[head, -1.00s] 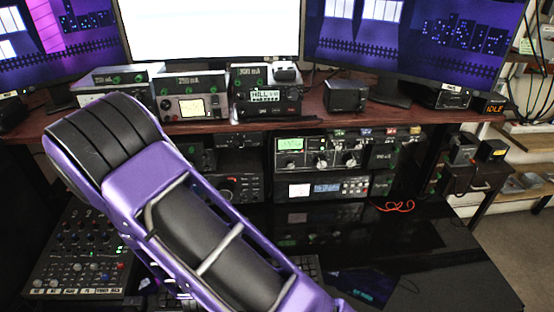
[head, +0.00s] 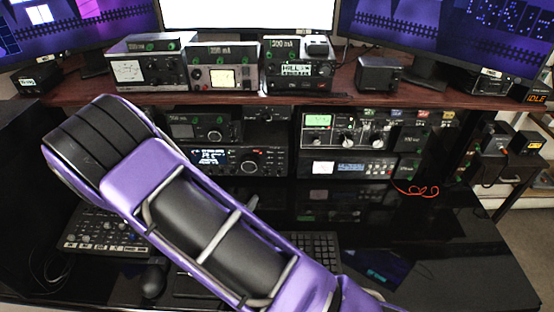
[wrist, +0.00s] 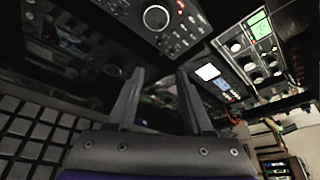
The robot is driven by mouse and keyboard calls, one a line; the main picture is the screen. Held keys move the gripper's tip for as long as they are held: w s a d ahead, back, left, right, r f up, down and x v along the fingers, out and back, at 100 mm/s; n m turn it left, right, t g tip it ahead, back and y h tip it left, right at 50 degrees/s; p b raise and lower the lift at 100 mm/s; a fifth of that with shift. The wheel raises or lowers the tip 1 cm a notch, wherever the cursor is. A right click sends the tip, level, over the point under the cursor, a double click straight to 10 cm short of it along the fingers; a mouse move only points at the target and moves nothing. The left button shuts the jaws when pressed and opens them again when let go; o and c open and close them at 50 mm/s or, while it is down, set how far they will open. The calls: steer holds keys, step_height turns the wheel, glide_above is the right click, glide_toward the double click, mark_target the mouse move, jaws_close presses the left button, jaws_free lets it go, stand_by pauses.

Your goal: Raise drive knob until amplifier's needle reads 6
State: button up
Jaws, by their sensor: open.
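A black unit (head: 378,138) with a green-lit meter (head: 318,120) and several pale knobs (head: 348,141) sits under the shelf, right of centre. It shows tilted at the upper right of the wrist view (wrist: 240,50). On the shelf, a grey box (head: 222,76) has a pale yellow meter and a knob, and another at left has a white meter (head: 128,72). I cannot tell which is the amplifier, nor read any needle. My gripper (wrist: 160,72) is open and empty, apart from the knobs, with dark desk space beyond its fingers. In the head view it is not visible.
A radio (head: 236,160) with a large knob (wrist: 156,17) stands left of the black unit. A keyboard (wrist: 30,130) lies close beside my gripper. A mixer (head: 95,232) and mouse (head: 153,280) are at left. The glossy desk is clear at right (head: 450,250).

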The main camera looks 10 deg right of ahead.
mark_target(265, 175)
steer(key=x, duration=1.7)
steer(key=shift+w+d+f, duration=0.1)
steer(key=shift+w, duration=0.1)
steer(key=shift+c, duration=0.2)
jaws_close()
